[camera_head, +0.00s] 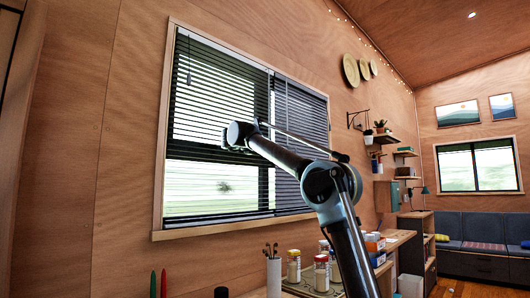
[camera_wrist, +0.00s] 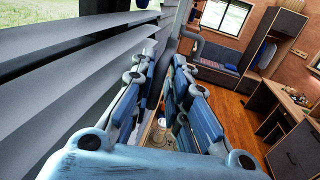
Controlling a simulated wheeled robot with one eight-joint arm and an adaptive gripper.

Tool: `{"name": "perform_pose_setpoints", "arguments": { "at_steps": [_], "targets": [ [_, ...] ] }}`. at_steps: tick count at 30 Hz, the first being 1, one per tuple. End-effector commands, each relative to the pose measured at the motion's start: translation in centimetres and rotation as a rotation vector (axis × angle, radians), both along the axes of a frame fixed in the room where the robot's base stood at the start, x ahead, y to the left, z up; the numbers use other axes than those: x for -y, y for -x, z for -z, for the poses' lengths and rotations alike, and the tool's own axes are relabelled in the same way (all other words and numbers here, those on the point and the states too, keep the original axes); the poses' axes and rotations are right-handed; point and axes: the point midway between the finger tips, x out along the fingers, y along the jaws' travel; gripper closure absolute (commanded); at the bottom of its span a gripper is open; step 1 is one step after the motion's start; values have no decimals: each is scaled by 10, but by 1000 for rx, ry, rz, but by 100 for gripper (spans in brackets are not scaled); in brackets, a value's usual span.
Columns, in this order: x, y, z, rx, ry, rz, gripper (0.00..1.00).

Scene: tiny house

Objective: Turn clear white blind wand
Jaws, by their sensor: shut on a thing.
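The dark slatted blind (camera_head: 215,90) covers the window on the wooden wall, and its slats (camera_wrist: 70,60) fill the left of the wrist view. My gripper (camera_wrist: 165,62) is right beside the slats, its two blue padded fingers closed around a slim greyish upright piece, the blind wand (camera_wrist: 179,22). The wand runs up out of the top of the wrist view; its lower part is hidden between the fingers. In the head view my gripper (camera_head: 228,143) is in front of the blind's middle, mostly hidden by my wrist, and the wand cannot be made out there.
A thin dark cord (camera_head: 188,68) hangs at the blind's upper left. Below the window, a counter holds a cup of utensils (camera_head: 273,275), jars (camera_head: 294,266) and red and green candles (camera_head: 153,284). Shelves with plants (camera_head: 380,138) are to the right. A sofa (camera_head: 470,228) is farther back.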

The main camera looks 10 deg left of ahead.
Motion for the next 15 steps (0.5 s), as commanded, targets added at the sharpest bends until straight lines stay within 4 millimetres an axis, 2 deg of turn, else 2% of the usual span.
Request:
{"name": "perform_pose_setpoints", "arguments": {
  "at_steps": [15],
  "targets": [
    [-4, -4, 0, 1, 3, 36, 100]
  ]
}}
